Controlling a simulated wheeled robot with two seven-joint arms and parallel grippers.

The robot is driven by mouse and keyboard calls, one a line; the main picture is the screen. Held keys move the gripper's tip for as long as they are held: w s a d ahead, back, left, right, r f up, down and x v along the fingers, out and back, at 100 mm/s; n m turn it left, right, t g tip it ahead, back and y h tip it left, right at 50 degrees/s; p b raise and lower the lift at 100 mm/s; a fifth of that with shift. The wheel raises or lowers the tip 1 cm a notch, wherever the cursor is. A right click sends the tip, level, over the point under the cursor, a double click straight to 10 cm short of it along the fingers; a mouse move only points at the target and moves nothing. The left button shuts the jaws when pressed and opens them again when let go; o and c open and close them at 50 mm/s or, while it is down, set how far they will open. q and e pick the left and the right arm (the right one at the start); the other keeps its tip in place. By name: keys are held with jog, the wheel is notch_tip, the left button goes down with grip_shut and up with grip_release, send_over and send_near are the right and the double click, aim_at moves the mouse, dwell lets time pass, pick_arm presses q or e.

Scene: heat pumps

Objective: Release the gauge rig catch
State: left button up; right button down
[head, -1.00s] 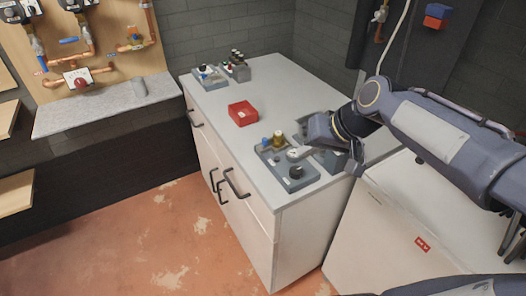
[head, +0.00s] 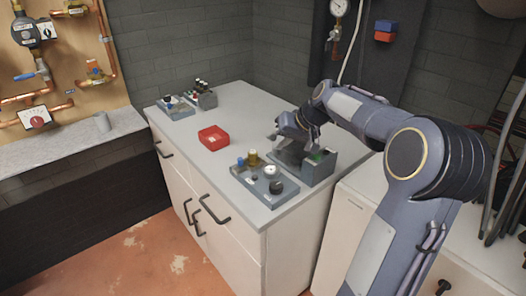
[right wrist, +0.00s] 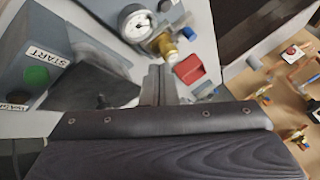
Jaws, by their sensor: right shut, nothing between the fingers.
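A grey rig plate (head: 264,186) lies on the cabinet top, with a blue cap, a brass fitting, a round white-faced gauge (head: 270,170) and a black knob. The gauge (right wrist: 137,22) and the brass fitting (right wrist: 167,47) also show in the right wrist view.
A red tray (head: 213,138) sits left of the rig on the cabinet top (head: 250,105). Small grey units (head: 175,108) stand at the far left corner. Pipework on a board (head: 60,60) is at the left. The cabinet top around the tray is clear.

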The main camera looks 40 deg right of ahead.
send_near(244, 163)
jog(key=d+f, duration=0.2)
jog(key=f, duration=0.1)
jog(key=shift+d+f, duration=0.2)
jog(key=shift+f, duration=0.05)
jog(key=w+a, duration=0.1)
jog(key=w+a+p, duration=0.1)
jog(key=shift+a+f, duration=0.3)
jog(key=shift+w+a, duration=0.35)
jog(key=shift+a, duration=0.1)
